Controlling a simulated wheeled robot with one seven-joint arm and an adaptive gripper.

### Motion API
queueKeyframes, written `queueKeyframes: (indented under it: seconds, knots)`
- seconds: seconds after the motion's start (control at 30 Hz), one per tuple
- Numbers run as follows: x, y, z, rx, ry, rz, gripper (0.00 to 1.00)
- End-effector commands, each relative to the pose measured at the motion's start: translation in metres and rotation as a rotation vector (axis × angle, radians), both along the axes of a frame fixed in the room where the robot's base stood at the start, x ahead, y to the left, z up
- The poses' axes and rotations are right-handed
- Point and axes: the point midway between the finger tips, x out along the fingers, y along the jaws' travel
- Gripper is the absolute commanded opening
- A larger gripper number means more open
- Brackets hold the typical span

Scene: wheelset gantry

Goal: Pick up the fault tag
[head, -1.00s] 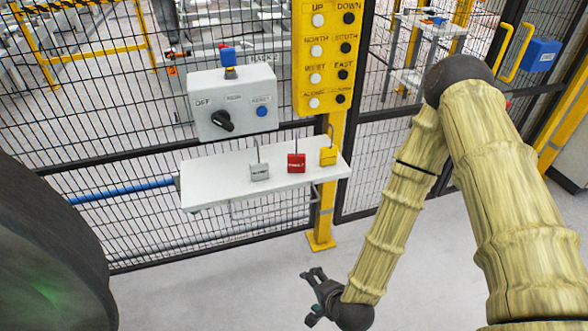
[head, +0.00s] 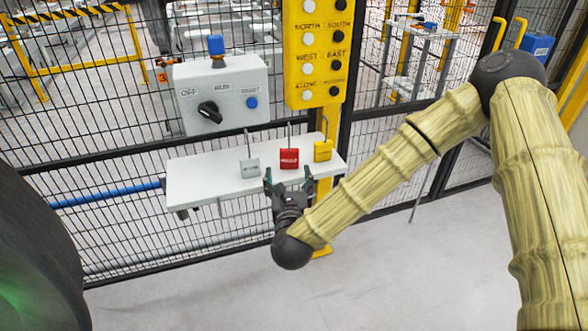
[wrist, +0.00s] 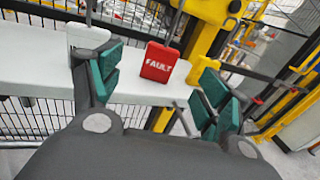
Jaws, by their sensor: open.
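The red fault tag (head: 289,158) stands on the white shelf (head: 205,180), between a grey tag (head: 249,167) and a yellow tag (head: 323,150). In the wrist view the fault tag (wrist: 159,61) reads FAULT and shows ahead, between my two fingers. My gripper (head: 288,180) is open and empty at the shelf's front edge, just in front of the fault tag. Its green-padded fingers (wrist: 160,95) are apart, and I see no contact with the tag. A thin rod or hook rises from the tag's top.
A control box (head: 222,95) with a black knob and blue buttons is mounted on the mesh fence behind the shelf. A yellow post with a button panel (head: 318,50) stands behind the tags. The floor in front is clear.

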Motion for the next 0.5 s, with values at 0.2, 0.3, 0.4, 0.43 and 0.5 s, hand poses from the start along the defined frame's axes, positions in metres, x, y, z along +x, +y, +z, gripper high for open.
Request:
queueKeyframes:
  seconds: [0.2,0.3,0.4,0.43,0.5]
  knots:
    - [0.010,-0.003,0.000,0.044,-0.014,-0.028,0.77]
    - [0.023,-0.003,0.002,0.044,-0.015,-0.030,0.77]
    - [0.037,-0.003,0.002,0.044,-0.015,-0.029,0.77]
    - [0.041,-0.002,0.001,0.044,-0.014,-0.028,0.77]
    - [0.050,-0.003,0.001,0.042,-0.013,-0.028,0.77]
